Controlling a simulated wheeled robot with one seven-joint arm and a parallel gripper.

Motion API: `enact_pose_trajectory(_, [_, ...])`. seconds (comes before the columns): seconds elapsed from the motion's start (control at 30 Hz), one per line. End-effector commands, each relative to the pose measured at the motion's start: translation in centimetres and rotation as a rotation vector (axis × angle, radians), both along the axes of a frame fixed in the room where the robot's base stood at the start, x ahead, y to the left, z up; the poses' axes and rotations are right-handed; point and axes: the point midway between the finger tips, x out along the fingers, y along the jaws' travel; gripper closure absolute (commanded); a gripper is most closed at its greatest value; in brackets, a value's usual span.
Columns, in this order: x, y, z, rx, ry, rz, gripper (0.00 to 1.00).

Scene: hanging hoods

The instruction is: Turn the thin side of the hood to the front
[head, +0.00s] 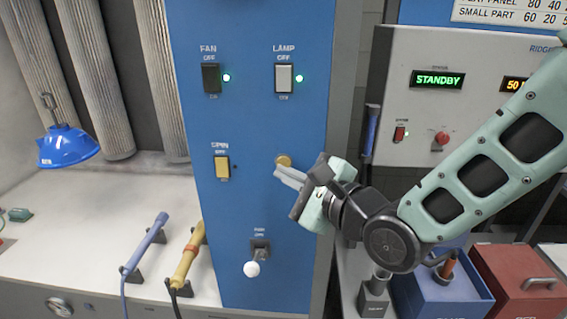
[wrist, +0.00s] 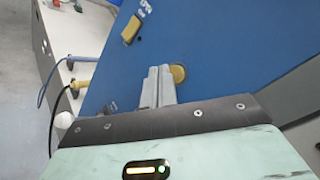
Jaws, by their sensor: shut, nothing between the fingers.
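A blue hood (head: 67,147) hangs from a hook over the white bench at the left of the head view. Its broad, tilted side shows; I cannot tell which side is thin. My gripper (head: 279,172) is shut and empty at the blue panel (head: 270,210), its tips close below a round brass-yellow button (head: 284,160). In the wrist view the shut fingertips (wrist: 158,72) are just left of the button (wrist: 178,74); I cannot tell whether they touch it. A yellow switch marked SPIN (head: 222,168) is to the left, its small light dark. It also shows in the wrist view (wrist: 131,29).
FAN (head: 211,78) and LAMP (head: 284,79) switches sit higher, each with a green light lit. A white-knobbed lever (head: 252,268) sticks out below. A blue tool (head: 146,243) and a yellow tool (head: 188,255) stand on the bench. A control box (head: 450,95) reads STANDBY.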

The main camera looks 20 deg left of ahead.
Motion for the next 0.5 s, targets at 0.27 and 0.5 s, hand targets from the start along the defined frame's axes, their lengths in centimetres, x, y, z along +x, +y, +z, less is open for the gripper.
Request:
enact_pose_trajectory(0.27, [0.4,0.05,0.01,0.001,-0.001,-0.002,1.0])
enact_pose_trajectory(0.5, [0.85,0.21,0.03,0.0,0.0,0.0,1.0])
